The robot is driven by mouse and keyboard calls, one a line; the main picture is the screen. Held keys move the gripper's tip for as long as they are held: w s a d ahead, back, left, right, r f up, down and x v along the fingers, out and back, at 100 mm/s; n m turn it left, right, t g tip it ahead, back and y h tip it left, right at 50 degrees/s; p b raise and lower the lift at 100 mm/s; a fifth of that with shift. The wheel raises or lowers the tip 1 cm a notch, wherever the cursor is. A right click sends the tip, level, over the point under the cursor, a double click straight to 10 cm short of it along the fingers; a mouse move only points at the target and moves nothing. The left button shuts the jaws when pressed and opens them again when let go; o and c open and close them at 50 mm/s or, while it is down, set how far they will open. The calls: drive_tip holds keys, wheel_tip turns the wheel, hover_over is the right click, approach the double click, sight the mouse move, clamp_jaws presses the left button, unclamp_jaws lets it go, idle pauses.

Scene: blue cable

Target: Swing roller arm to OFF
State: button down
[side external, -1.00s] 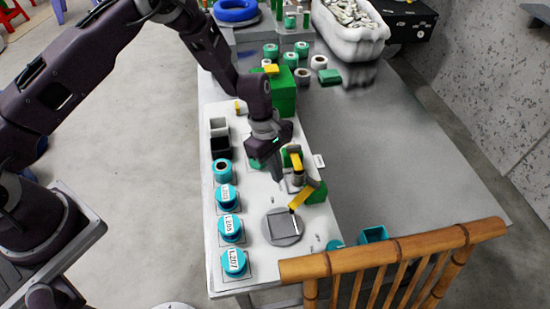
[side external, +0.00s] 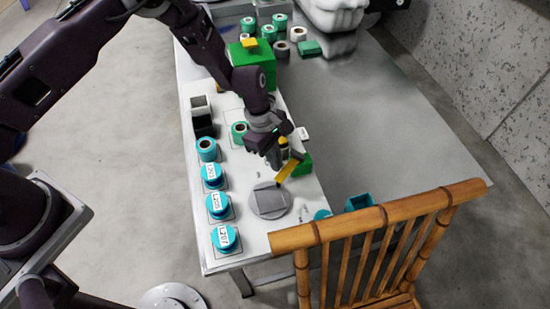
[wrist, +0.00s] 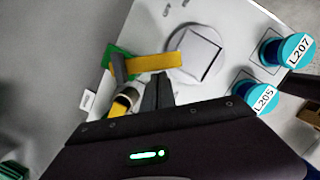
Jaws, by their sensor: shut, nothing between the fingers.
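The yellow roller arm (side external: 287,170) reaches from a green block (side external: 302,166) toward a grey disc (side external: 270,201) with a square plate. In the wrist view the yellow arm (wrist: 152,63) runs sideways from a dark pivot piece on the green block (wrist: 118,62), its end at the disc's edge (wrist: 198,50). My gripper (side external: 277,165) is shut and empty, pointing down beside the arm. In the wrist view its fingertips (wrist: 158,80) are just below the arm; I cannot tell whether they touch. No OFF mark is readable.
A pale cylinder with a yellow part (wrist: 122,104) stands close to my fingers. Labelled blue spools (side external: 219,206) line the left side of the white board. A bamboo chair (side external: 380,220) stands at the front right. The grey table (side external: 380,120) right of the board is largely clear.

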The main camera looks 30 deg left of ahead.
drive_tip(key=shift+s+d+n, duration=0.15)
drive_tip(key=shift+n, duration=0.45)
drive_tip(key=shift+s+d+n, duration=0.1)
drive_tip(key=shift+d+n, duration=0.05)
drive_tip(key=shift+n, duration=0.45)
drive_tip(key=shift+s+d+t, duration=0.25)
drive_tip(key=shift+d+t, duration=0.05)
drive_tip(key=shift+d, duration=0.2)
drive_tip(key=shift+s+d+n, duration=0.15)
drive_tip(key=shift+d+n, duration=0.3)
drive_tip(key=shift+n, duration=0.65)
drive_tip(key=d+n, duration=0.1)
drive_tip(key=n, duration=0.1)
drive_tip(key=d+n+t, duration=0.1)
drive_tip(key=n, duration=0.1)
drive_tip(key=shift+d+y, duration=0.15)
drive_tip(key=shift+y, duration=0.15)
drive_tip(key=shift+d+n+t+y, duration=0.2)
drive_tip(key=shift+d+n, duration=0.1)
drive_tip(key=shift+n, duration=0.45)
drive_tip(key=shift+d+n+t+y, duration=0.1)
drive_tip(key=shift+d+n+t, duration=0.15)
drive_tip(key=shift+n, duration=0.5)
drive_tip(key=shift+w+d, duration=0.15)
drive_tip(key=shift+w, duration=0.05)
